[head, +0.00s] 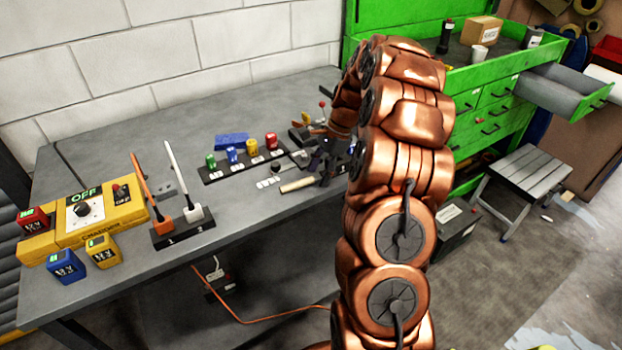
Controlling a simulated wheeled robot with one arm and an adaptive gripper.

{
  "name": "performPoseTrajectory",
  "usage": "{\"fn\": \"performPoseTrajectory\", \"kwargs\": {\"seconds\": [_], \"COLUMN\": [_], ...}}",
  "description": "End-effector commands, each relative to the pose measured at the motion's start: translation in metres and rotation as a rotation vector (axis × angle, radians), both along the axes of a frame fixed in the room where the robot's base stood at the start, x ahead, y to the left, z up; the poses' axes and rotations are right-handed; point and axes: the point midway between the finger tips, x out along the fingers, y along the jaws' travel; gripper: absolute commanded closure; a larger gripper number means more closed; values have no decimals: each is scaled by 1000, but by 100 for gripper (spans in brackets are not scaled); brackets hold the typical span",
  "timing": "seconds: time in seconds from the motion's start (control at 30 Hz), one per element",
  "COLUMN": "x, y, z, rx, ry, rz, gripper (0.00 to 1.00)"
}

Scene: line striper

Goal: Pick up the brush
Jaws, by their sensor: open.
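A pale, short stick-like thing (297,185), which may be the brush's handle, lies on the grey workbench (262,235). No bristles can be made out. My gripper (322,172), dark and small in the view, is low over the bench just right of the pale piece, close to its right end. I cannot tell whether they touch. The gripper is open and I see nothing held in it. My copper-coloured arm hides the bench's right end and part of the gripper.
A black strip (240,168) with several coloured blocks stands left of my gripper. A yellow charger (100,218) and two upright levers (180,222) are farther left. A green cabinet (497,100) with an open drawer and a grey stool (523,172) are at right.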

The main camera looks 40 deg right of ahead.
Motion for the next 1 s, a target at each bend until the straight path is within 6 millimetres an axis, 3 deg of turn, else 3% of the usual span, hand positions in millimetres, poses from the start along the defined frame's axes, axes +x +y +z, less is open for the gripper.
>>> {"fn": "performPoseTrajectory", "kwargs": {"seconds": [0.07,0.63,1.0], "x": [0,0,0], "y": [0,0,0], "z": [0,0,4], "rx": [0,0,0], "ry": [0,1,0], "rz": [0,0,0], "gripper": [41,100,100]}}
